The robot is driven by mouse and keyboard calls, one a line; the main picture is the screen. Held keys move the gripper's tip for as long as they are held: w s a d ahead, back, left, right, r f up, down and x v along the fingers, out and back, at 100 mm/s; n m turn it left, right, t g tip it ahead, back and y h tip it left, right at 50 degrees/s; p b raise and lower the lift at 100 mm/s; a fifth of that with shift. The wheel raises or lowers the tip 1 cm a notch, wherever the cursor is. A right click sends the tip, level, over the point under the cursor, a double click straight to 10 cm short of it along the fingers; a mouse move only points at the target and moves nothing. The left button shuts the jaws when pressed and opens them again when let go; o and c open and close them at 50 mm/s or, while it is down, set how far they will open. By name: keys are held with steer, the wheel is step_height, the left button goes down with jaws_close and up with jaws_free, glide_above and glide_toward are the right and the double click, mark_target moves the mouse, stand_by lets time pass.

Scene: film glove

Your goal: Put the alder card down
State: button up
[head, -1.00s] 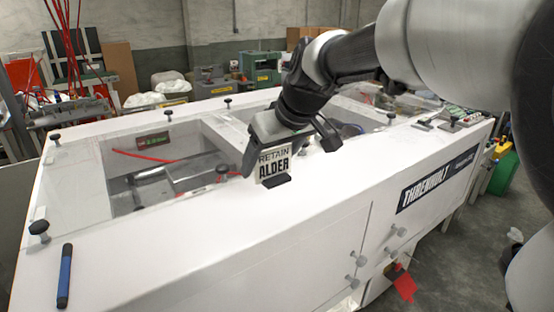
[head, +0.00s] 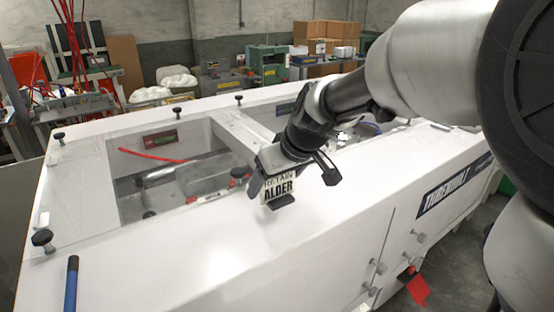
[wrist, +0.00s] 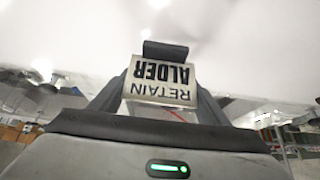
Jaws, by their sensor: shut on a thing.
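The alder card (head: 279,187) is a small pale card with the black words RETAIN ALDER. My gripper (head: 281,199) is shut on it, above the white top of the long machine cabinet (head: 215,262). In the wrist view the card (wrist: 160,82) appears upside down between the fingers of my gripper (wrist: 163,60). In the head view the card stands roughly upright with its print facing the camera. I cannot tell whether its lower edge touches the white top.
Open bays with a red cable (head: 150,156) lie behind the card. Black knobs (head: 42,238) stand along the cabinet's edges. A blue marker (head: 71,285) lies at the front left. The white top in front of my gripper is clear. A red tag (head: 416,288) hangs at the front.

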steer(key=shift+f, duration=1.15)
steer(key=shift+f+b, duration=0.25)
steer(key=shift+b, duration=0.05)
steer(key=o, duration=1)
steer(key=shift+r, duration=0.1)
steer(key=shift+o, duration=0.2)
